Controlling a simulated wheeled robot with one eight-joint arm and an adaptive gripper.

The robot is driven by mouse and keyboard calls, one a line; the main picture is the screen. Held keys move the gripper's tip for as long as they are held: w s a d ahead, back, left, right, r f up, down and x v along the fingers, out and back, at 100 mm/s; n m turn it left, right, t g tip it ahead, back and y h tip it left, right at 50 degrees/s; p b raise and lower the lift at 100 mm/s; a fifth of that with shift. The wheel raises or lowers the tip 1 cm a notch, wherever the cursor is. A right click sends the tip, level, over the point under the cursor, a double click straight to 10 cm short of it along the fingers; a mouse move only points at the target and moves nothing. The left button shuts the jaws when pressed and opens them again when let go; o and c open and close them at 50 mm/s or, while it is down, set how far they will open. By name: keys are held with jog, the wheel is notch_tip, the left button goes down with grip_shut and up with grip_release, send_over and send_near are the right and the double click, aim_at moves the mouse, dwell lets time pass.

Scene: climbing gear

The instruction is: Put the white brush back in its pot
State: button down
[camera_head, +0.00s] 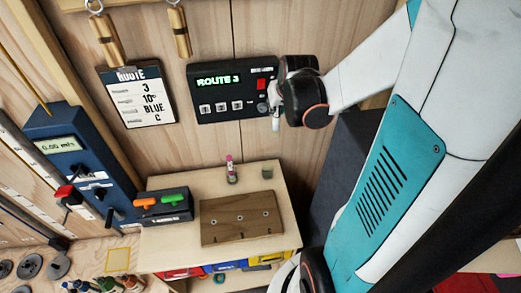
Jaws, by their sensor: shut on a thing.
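My gripper (277,104) is in front of the wall, at the right edge of the black ROUTE 3 panel. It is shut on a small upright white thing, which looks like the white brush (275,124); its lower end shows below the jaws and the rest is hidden. A small dark green pot (267,172) stands on the wooden shelf top, below my gripper in the picture, and nothing shows sticking out of it. To its left, a second small pot (232,178) has a pink-topped brush (230,162) standing in it.
A brown board (241,219) with several holes lies in front of the pots. A black box with orange and green handles (163,204) is at left, beside a blue device (80,155). The ROUTE 3 panel (215,105) is on the wall behind. Coloured bins sit under the shelf.

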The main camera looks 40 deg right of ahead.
notch_tip(320, 180, down, 27)
jog(key=b, duration=2.6)
jog(key=shift+w+d+f+b, duration=1.15)
jog(key=shift+w+d, duration=1.1)
jog(key=shift+w, duration=2.4)
notch_tip(320, 180, down, 8)
jog(key=b, duration=0.6)
jog(key=c, duration=1.3)
grip_release()
jog(key=shift+c, duration=0.2)
jog(key=shift+s+r, duration=0.1)
jog(key=v, duration=0.7)
jog(key=shift+a+r, duration=0.1)
jog(key=shift+a, duration=0.05)
